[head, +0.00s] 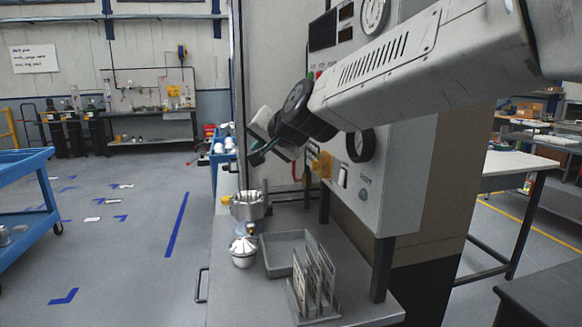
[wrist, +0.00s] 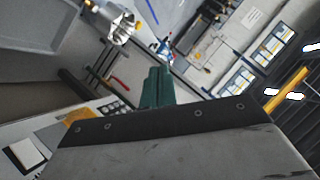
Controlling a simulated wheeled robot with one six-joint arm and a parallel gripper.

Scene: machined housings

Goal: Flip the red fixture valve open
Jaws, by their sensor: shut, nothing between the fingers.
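My gripper (head: 256,157) is shut and empty, held above and to the right of the metal housing (head: 248,206) on the bench. In the wrist view its green fingers (wrist: 157,86) are together with nothing between them. A thin red part (head: 307,177), likely the red valve handle, stands upright behind the panel's yellow switch. In the wrist view a small red handle (wrist: 121,83) lies left of the fingers and apart from them. It is too small to tell its exact setting. The housing also shows at the wrist view's top (wrist: 118,22).
The instrument panel (head: 378,195) with gauges and a yellow switch (head: 321,165) stands right of my gripper. A grey tray (head: 276,268), a rack of plates (head: 313,288) and a silver domed part (head: 243,252) are on the bench. Open floor lies to the left.

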